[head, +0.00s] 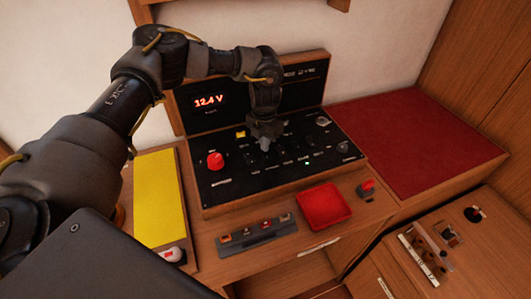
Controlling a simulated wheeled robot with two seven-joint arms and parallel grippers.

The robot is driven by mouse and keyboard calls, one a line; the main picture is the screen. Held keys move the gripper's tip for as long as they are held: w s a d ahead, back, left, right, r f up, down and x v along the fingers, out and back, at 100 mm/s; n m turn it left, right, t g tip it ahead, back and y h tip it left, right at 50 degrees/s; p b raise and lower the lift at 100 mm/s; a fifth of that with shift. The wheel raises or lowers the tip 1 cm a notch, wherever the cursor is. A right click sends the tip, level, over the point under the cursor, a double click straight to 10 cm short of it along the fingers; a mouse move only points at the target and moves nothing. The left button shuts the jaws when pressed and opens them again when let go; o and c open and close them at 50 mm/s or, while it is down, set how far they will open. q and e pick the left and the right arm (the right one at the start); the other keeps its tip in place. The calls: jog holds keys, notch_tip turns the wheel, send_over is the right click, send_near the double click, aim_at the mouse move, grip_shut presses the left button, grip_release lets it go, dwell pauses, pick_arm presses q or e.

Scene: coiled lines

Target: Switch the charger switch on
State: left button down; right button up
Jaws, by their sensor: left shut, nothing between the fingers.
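A black control panel (236,182) in a wooden frame lies on the wooden counter. It carries a red knob (215,160), a small yellow part, several small dark switches and a lit green light (307,163). The labels are too small to read, so I cannot tell which switch is the charger switch. An upright display (209,100) behind it reads 12.4 V in red. My left gripper (265,143) points down over the middle of the panel, shut and empty. It hides part of the switches, and I cannot tell whether it touches one. My right gripper is not in view.
A red tray (324,207) and a grey strip (257,233) with small coloured parts lie in front of the panel. A red-topped lever (367,187) stands to the right. A yellow pad (159,198) lies left, a red cushion (405,145) right.

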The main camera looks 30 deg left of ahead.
pick_arm(q)
jog(key=shift+r+p, duration=1.25)
jog(key=shift+r, duration=0.3)
jog(key=shift+r+p, duration=1.4)
jog(key=shift+r, duration=0.45)
